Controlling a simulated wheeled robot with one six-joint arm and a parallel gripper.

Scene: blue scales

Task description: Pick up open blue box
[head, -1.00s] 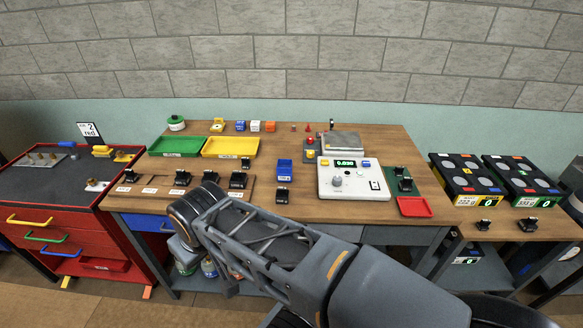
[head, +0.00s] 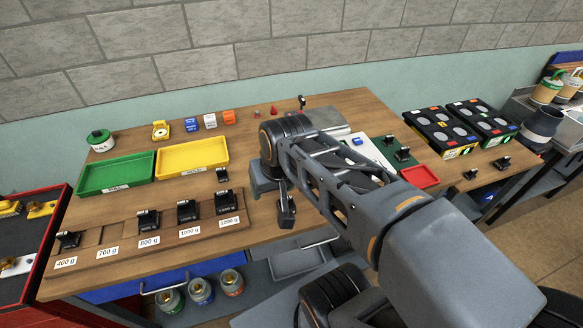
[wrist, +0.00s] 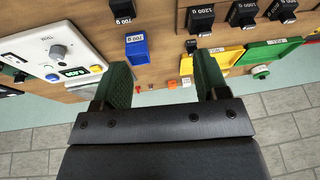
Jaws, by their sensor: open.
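The open blue box (wrist: 137,50) sits on the wooden table, left of centre in the wrist view, with a white label on one edge. In the head view my arm hides it. My gripper (wrist: 163,75) is open, with two green-lined fingers apart and nothing between them. In the wrist view the box appears beyond the fingertips, nearer the left finger, and not touching them. In the head view my wrist is over the table's middle and the fingers are hard to make out.
A black 700 g weight (wrist: 122,11) stands near the box. A white scale (wrist: 55,50) is on one side. Yellow (head: 192,158) and green (head: 115,174) trays lie on the other. Labelled black weights (head: 187,212) line the table's front left. Small cubes (head: 210,121) sit at the back.

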